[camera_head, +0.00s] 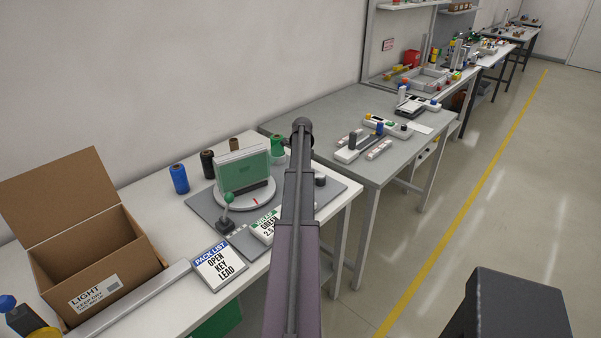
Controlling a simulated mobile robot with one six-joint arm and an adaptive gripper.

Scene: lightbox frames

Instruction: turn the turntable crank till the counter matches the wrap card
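The turntable (270,194) is a pale round disc on a grey base plate, with a red mark near its front edge. A green wrapped block (243,168) stands upright on it. The crank (228,200) has a green ball knob and a dark base, at the disc's front left. The wrap card (263,224) reads "WRAP GREEN 2.5", its right end cut off by my arm. No counter reading is legible; a small grey block (238,233) lies between crank and card. My arm rises through the middle, right of the turntable; my gripper cannot be made out.
An open cardboard box (95,297) stands at the left, beside a pack list card (219,266). Blue (179,179), black (207,164), brown (234,145) and green (278,148) spools stand behind the turntable. A grey bench (330,110) adjoins at right; the floor beyond is clear.

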